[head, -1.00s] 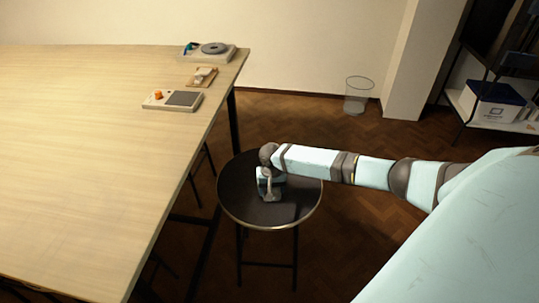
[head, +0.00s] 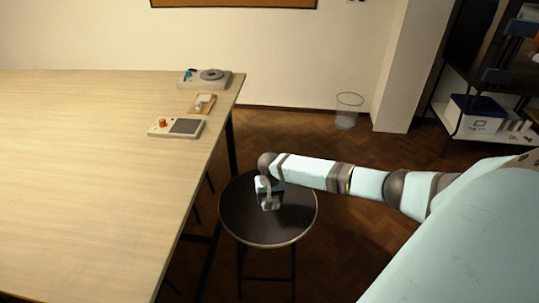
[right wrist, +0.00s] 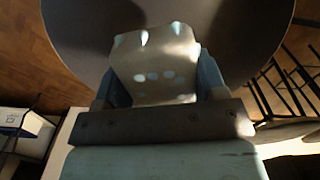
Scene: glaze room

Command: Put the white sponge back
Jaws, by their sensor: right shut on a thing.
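The white sponge (right wrist: 155,65), a pale block with several holes in its face, is between the blue fingers of my right gripper (right wrist: 157,85) in the right wrist view. The gripper is shut on it. In the head view my right gripper (head: 268,195) points down over the round dark stool (head: 288,222). The sponge is mostly hidden by the gripper there, and I cannot tell how far it is above the seat. My left gripper is not in view.
A long pale table (head: 90,170) stands left of the stool. Near its far right corner are a small wooden tray (head: 194,109) holding a pale object, a device with an orange knob (head: 162,124) and a grey device with a round plate (head: 211,75). A wire bin (head: 347,112) stands by the wall.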

